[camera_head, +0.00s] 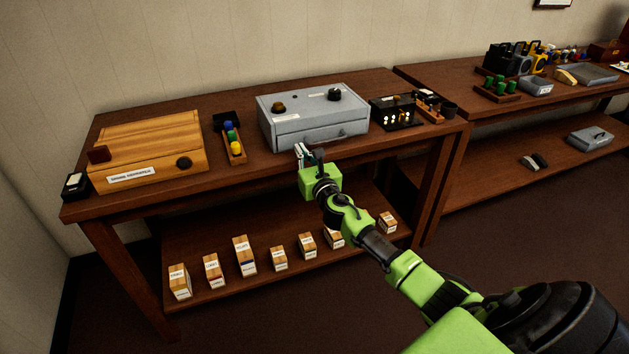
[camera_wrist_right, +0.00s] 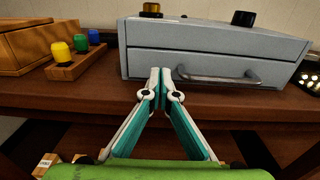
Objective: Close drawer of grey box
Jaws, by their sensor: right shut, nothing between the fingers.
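In the right wrist view the drawer front (camera_wrist_right: 150,65) and the handle (camera_wrist_right: 228,79) show just beyond my fingertips. My right gripper (camera_head: 304,152) is shut and empty, in front of the drawer's left part, left of the handle. Whether the tips touch the drawer front cannot be told. My left gripper is not in view.
A wooden box (camera_head: 150,145) and a small rack (camera_head: 234,152) with coloured pegs stand left of the grey box. A black panel (camera_head: 397,112) stands close on its right. Several small labelled blocks (camera_head: 245,255) stand on the lower shelf. The table's front edge lies under my right gripper.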

